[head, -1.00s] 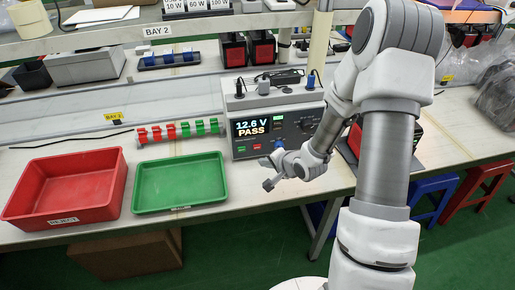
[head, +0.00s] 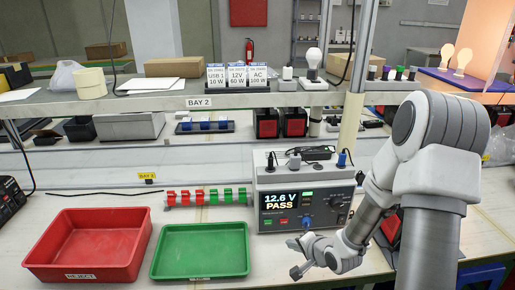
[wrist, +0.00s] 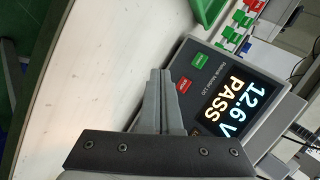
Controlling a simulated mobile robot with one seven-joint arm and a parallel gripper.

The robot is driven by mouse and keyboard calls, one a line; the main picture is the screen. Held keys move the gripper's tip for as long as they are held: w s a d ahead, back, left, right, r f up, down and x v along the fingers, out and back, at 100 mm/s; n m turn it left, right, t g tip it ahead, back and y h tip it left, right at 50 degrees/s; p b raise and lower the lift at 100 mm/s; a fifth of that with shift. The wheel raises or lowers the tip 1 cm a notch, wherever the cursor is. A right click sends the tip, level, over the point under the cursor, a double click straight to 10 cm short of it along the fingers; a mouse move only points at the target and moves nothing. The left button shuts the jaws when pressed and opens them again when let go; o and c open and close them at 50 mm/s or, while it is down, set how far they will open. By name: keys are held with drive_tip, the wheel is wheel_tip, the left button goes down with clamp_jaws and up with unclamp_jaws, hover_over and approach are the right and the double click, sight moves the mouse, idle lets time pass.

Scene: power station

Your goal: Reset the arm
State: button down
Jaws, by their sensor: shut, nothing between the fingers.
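My white arm reaches in from the right in the head view. My gripper (head: 298,257) hangs in front of the bench tester, near the bench's front edge, and holds nothing. In the wrist view my gripper's grey fingers (wrist: 159,85) are together over the pale bench top. The tester (head: 275,192) is a grey box whose screen reads "12.6 V PASS"; the screen also shows in the wrist view (wrist: 228,95). My fingers look apart from the tester in the head view.
A red tray (head: 88,238) marked REJECT and a green tray (head: 205,226) stand empty at the left. A row of red and green clips (head: 206,197) lies behind them. A shelf (head: 200,102) with labelled boxes and bulbs runs above the bench.

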drive_tip(key=s+d+r+n+g+h+p, duration=0.1)
drive_tip(key=s+d+r+n+h, duration=0.15)
drive_tip(key=r, duration=0.75)
drive_tip(key=s+d+r+n+g+h+p, duration=0.1)
drive_tip(key=s+d+r+n+h+p, duration=0.2)
drive_tip(key=r, duration=0.7)
drive_tip(key=s+a+r+n+y, duration=0.1)
drive_tip(key=s+a+r+n, duration=0.1)
drive_tip(key=s+r, duration=0.4)
drive_tip(key=s+a+r+n+g, duration=0.1)
drive_tip(key=s+a+r+n, duration=0.2)
drive_tip(key=s+r, duration=0.4)
drive_tip(key=s+a, duration=0.1)
drive_tip(key=s, duration=0.4)
drive_tip(key=shift+s+y+p, duration=0.2)
drive_tip(key=shift+y+p, duration=0.15)
drive_tip(key=shift+p, duration=0.05)
